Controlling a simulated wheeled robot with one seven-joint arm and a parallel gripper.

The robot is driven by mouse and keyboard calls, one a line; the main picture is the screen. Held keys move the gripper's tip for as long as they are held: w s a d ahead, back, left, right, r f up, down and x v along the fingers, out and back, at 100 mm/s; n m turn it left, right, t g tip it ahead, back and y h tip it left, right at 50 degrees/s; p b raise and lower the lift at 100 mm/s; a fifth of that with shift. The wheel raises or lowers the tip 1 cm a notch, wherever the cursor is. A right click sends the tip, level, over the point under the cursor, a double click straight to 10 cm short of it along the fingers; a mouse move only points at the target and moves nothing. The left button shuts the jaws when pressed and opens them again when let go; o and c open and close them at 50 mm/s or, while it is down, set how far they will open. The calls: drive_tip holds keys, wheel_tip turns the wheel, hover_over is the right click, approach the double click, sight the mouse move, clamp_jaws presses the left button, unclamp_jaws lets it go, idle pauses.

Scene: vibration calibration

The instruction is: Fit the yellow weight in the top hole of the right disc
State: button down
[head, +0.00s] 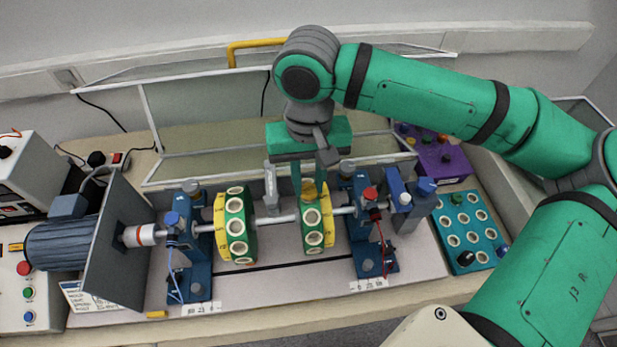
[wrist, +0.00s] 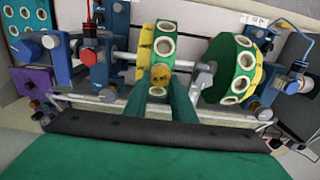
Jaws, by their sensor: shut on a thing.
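The right disc (head: 313,241), green with a yellow scale and white-ringed holes, sits on the horizontal shaft. In the wrist view it is the disc on the left (wrist: 166,47). My gripper (head: 309,190) points down over the top of this disc. It is shut on the yellow weight (head: 308,188). In the wrist view the weight (wrist: 160,75) shows between my fingertips (wrist: 162,88), against the disc's edge. The top hole is hidden by the weight and fingers, so I cannot tell how deep the weight sits.
The left disc (head: 237,232) shares the shaft, with a grey post (head: 271,188) between them. Blue bearing stands (head: 190,275) flank the discs. A teal tray (head: 466,258) with holes, a weight and a dark knob stands at right, near a purple box (head: 440,160). A motor (head: 62,243) is at left.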

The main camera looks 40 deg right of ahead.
drive_tip(key=shift+f, duration=0.35)
drive_tip(key=c, duration=1.4)
unclamp_jaws()
wheel_tip(320, 180, up, 11)
drive_tip(key=shift+f, duration=0.1)
